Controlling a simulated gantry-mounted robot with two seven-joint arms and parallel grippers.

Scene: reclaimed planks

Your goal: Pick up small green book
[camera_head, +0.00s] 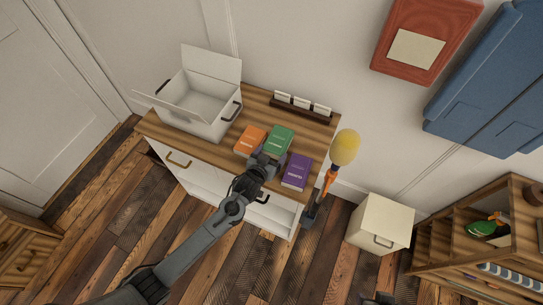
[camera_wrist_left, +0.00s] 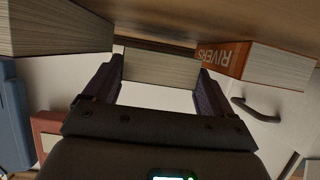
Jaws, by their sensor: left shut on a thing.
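The small green book (camera_head: 279,139) lies flat near the front of the wooden dresser top (camera_head: 226,147), between an orange book (camera_head: 250,139) and a purple book (camera_head: 297,171). My left gripper (camera_head: 266,163) reaches it from the front edge. In the left wrist view, the gripper (camera_wrist_left: 156,84) is shut on the green book, whose pale page edge (camera_wrist_left: 160,68) shows between the fingers. I cannot tell whether the book is clear of the top. The orange book (camera_wrist_left: 258,62) shows at the right there.
An open white box (camera_head: 205,104) stands at the back left of the dresser. A rack with white cards (camera_head: 302,107) stands along the back. A yellow-headed duster (camera_head: 345,147) stands upright beside the right end. A cream cabinet (camera_head: 383,219) stands on the floor at right.

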